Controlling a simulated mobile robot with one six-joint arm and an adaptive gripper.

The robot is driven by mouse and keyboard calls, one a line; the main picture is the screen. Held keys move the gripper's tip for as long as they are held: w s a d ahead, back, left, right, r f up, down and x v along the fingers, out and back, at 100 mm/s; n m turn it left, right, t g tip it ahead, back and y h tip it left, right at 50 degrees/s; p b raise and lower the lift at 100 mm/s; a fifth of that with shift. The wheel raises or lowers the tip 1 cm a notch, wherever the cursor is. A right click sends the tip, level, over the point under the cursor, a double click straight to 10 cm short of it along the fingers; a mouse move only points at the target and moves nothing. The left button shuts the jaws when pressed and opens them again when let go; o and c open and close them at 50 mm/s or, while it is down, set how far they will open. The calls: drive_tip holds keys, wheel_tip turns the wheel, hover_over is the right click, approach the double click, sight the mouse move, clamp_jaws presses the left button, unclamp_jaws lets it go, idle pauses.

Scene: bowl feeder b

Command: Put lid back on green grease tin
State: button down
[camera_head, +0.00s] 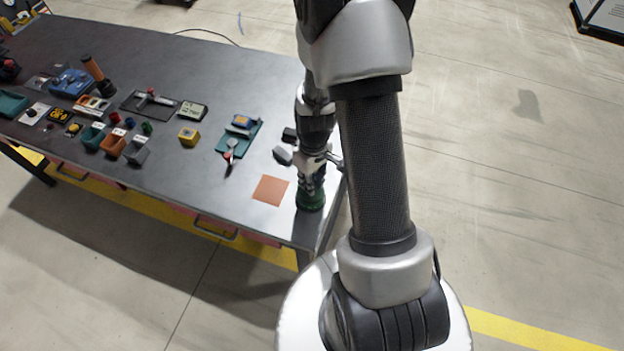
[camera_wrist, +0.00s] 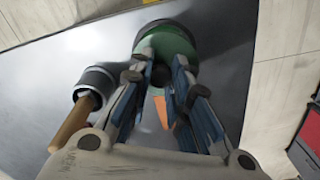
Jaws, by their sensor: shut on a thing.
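The green grease tin (camera_head: 311,201) stands near the table's front right corner. My gripper (camera_head: 312,186) points down right over it. In the wrist view, my gripper (camera_wrist: 162,68) has its fingers close together around a small dark knob (camera_wrist: 160,76), which looks like the lid's knob. A round green surface with a dark rim (camera_wrist: 172,38) shows just past the fingertips. The fingers and steep view hide the joint between lid and tin, so I cannot tell whether the lid is seated, touching or just above.
An orange square mat (camera_head: 270,190) lies left of the tin. A dark cup (camera_wrist: 97,84) with a wooden handle stands beside the gripper in the wrist view. A teal tray (camera_head: 238,139) and several small parts lie further left. The table's edge is close by.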

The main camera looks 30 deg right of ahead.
drive_tip(key=shift+s+f+b, duration=0.15)
drive_tip(key=shift+f+b, duration=0.2)
drive_tip(key=shift+b, duration=0.1)
idle(0.9)
drive_tip(key=c, duration=1.4)
unclamp_jaws()
drive_tip(key=shift+o, duration=0.2)
drive_tip(key=o, duration=0.4)
drive_tip(key=shift+r, duration=0.15)
drive_tip(key=shift+r+p, duration=2.6)
drive_tip(key=shift+r, duration=0.85)
